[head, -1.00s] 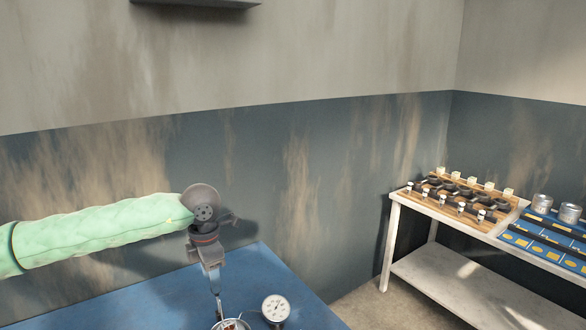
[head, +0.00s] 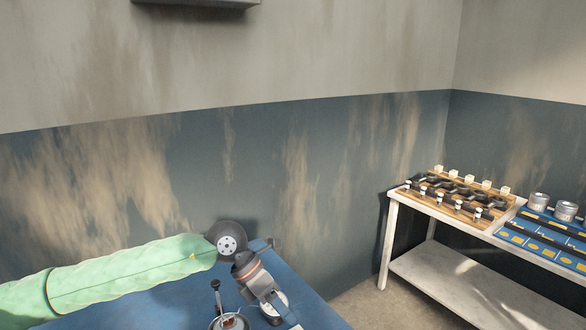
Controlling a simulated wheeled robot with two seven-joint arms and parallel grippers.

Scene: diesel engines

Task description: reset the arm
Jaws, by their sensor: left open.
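My left arm comes in from the left in a green padded sleeve, low over the blue bench top (head: 165,300). My left gripper (head: 284,308) is at its end, pointing down and to the right, near the bench's right part. It is open, and I see nothing held in it. A round dial gauge (head: 268,311) is partly hidden behind the gripper. A round metal dish-like part with a dark-knobbed rod (head: 217,295) stands just left of the gripper, cut by the bottom edge. My right gripper is not in view.
A white side table (head: 393,235) stands at the right, apart from the bench. It carries a wooden board (head: 408,193) with dark parts, and a blue tray (head: 515,238) with metal cans (head: 538,201). A stained wall closes the back.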

